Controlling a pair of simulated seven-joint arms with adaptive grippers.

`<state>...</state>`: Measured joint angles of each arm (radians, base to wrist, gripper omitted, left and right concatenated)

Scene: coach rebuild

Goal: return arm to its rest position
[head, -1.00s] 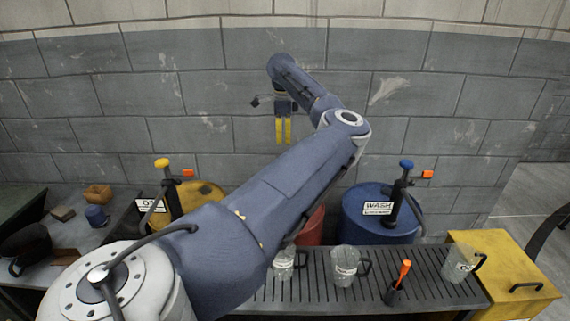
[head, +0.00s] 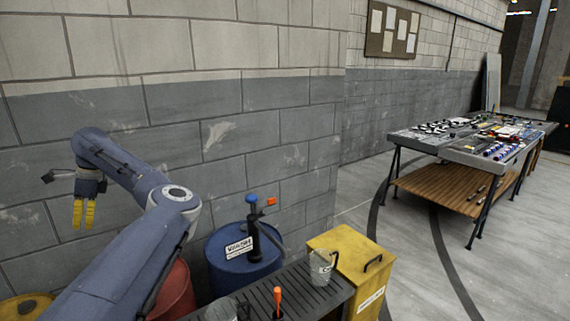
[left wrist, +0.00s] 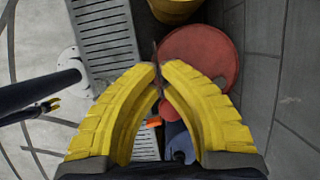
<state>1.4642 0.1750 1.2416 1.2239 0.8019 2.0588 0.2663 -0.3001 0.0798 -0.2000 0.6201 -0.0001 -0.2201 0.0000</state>
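My left gripper (head: 84,212) hangs at the left of the head view, in front of the grey block wall, with its yellow fingers pointing down. In the left wrist view its two yellow fingers (left wrist: 159,72) curve together and almost meet at the tips, with nothing clearly held between them. My left arm (head: 135,250) reaches up from the lower edge and bends at the elbow. A small dark part with yellow tips, apparently my right gripper (left wrist: 42,109), shows at the left of the wrist view, too small to judge. The right gripper is not in the head view.
Below the left gripper stand a red drum (head: 176,291) and a yellow drum (head: 24,307). A blue drum (head: 228,270) with a pump is farther right. A slatted rack (head: 305,290) bears glass mugs beside a yellow bin (head: 346,252). A parts table (head: 450,152) stands far right.

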